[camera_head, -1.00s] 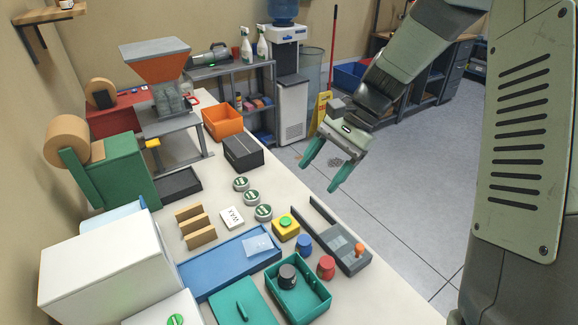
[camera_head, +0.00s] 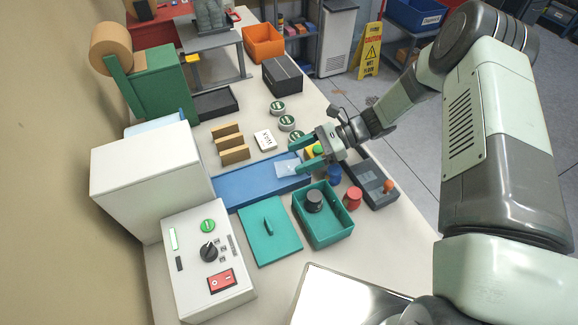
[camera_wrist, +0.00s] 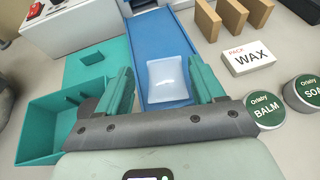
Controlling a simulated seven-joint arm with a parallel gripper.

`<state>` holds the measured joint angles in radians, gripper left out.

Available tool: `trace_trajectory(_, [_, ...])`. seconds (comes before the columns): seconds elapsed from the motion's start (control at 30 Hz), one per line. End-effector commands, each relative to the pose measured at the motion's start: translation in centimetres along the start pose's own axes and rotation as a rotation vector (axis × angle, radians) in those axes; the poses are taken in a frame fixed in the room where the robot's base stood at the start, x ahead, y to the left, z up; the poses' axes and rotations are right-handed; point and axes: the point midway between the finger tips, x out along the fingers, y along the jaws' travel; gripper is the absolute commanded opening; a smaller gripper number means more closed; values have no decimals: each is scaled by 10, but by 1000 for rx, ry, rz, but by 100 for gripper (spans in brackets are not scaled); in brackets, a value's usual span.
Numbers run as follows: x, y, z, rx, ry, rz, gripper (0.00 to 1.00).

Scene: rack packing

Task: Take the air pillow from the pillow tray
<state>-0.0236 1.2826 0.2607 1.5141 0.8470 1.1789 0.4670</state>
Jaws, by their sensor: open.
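The air pillow (camera_wrist: 169,78) is a pale, translucent cushion lying flat at the near end of the blue pillow tray (camera_wrist: 150,38). In the head view the pillow (camera_head: 286,168) is at the right end of the tray (camera_head: 250,188). My gripper (camera_head: 305,167) is open, with teal fingers. In the wrist view its fingers (camera_wrist: 162,84) stand on either side of the pillow with nothing between them in contact. The height of the fingers above the tray cannot be told.
A teal box (camera_head: 345,233) with a dark round object in it and a teal lid (camera_head: 270,232) lie close by.

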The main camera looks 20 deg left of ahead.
Motion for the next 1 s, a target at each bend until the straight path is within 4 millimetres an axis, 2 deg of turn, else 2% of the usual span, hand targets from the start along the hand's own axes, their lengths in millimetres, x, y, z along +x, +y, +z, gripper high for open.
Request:
trace_trajectory(0.27, [19,-1,-4,0,0,2,68])
trace_trajectory(0.53, [57,-3,-10,-1,0,2,68])
trace_trajectory(0.77, [60,-3,-11,-1,1,0,68])
trace_trajectory(0.87, [59,-3,-10,-1,1,0,56])
trace_trajectory(1.0, [59,-3,-10,-1,1,0,34])
